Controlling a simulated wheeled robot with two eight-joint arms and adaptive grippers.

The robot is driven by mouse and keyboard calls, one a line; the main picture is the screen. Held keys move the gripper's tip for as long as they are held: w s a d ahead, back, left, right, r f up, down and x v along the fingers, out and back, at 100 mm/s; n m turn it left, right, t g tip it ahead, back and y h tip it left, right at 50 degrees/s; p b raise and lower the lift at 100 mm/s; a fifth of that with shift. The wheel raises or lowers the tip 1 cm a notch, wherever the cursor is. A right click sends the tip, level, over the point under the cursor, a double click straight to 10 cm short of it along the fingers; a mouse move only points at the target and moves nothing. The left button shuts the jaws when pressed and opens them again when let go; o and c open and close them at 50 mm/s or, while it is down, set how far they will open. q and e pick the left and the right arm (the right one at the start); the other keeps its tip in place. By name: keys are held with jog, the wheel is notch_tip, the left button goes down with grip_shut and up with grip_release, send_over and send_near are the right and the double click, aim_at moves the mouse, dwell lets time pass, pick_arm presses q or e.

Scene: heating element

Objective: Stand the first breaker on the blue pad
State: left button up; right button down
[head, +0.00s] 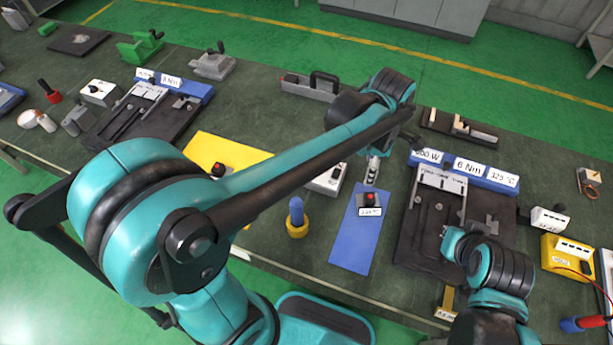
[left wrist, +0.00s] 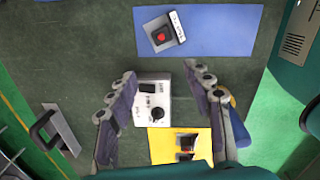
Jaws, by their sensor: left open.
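A dark breaker with a red button and a white label (head: 370,200) stands on the far part of the blue pad (head: 347,245). In the left wrist view the breaker (left wrist: 161,35) is near the pad's left end, apart from my fingers. Another red-buttoned breaker (head: 218,168) is on the yellow pad (head: 240,150); it shows partly in the left wrist view (left wrist: 187,142). My left gripper (left wrist: 161,75) is open and empty, above the bench between the two pads. In the head view it (head: 372,170) is small and partly hidden by my arm.
A white box with a knob (left wrist: 153,98) lies below my open left fingers. A blue-and-yellow tool (head: 296,218) stands left of the blue pad. A dark fixture (head: 405,245) with labelled blue blocks is to its right. The near part of the blue pad is clear.

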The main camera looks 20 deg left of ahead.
pick_arm(q)
jog(key=s+a+m+t, duration=0.3)
jog(key=s+a+m, duration=0.2)
jog(key=m, duration=0.5)
jog(key=s+a+m+t, duration=0.3)
jog(key=s+a+m, duration=0.3)
jog(key=a+m, duration=0.4)
jog(key=shift+s+r, duration=0.25)
jog(key=shift+r, duration=0.2)
jog(key=shift+a+f, duration=0.1)
